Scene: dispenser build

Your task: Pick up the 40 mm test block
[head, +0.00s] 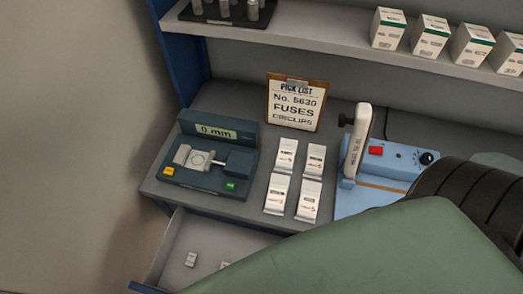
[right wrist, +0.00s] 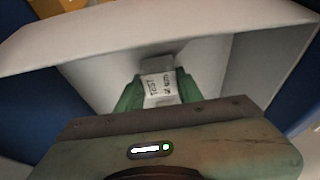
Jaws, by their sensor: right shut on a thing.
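In the right wrist view, a small pale block (right wrist: 158,88) with an upside-down printed label sits between the two green fingers of my right gripper (right wrist: 160,92). The gripper is shut on it. The label seems to read "TEST"; its size marking is too small to read surely. Pale walls surround the block, which look like the inside of the open drawer (head: 174,248). In the head view, two small pale labelled pieces, one at the left (head: 190,259) and one partly hidden (head: 224,265), show in the drawer. My green right arm hides the right gripper there. My left gripper is not in view.
On the counter stand a gauge reading "0 mm" (head: 217,131), several white packets (head: 285,155), a pick list sign (head: 296,101) and a blue sealing device (head: 375,165). A shelf (head: 330,42) with white boxes (head: 430,36) runs above.

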